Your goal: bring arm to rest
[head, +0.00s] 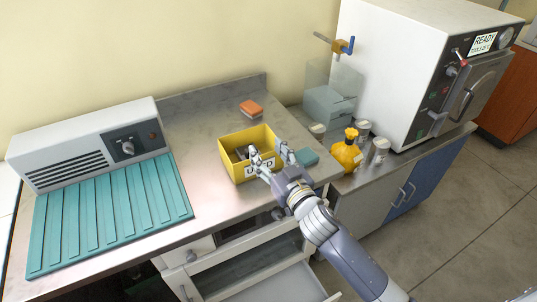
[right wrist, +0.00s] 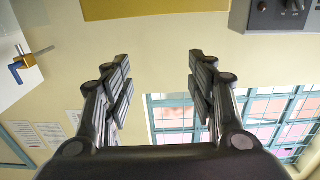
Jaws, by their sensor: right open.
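My right arm (head: 335,245) comes in from the lower right of the head view and reaches up over the bench's front edge. My right gripper (head: 268,157) is open, its two fingers spread, in front of the right part of the yellow box (head: 228,164) in the picture. I cannot tell the gap between them. In the right wrist view the gripper (right wrist: 160,85) shows both fingers wide apart, with only the wall and a window between and behind them, so it is empty. My left gripper is not in view.
The box, labelled "USED", holds some dark items. A teal block (head: 306,157) and an orange sponge-like block (head: 251,108) lie nearby. A yellow bottle (head: 346,152) and jars stand right, before a white machine (head: 385,70). A ridged teal mat (head: 110,215) lies left. An open drawer (head: 275,285) is below.

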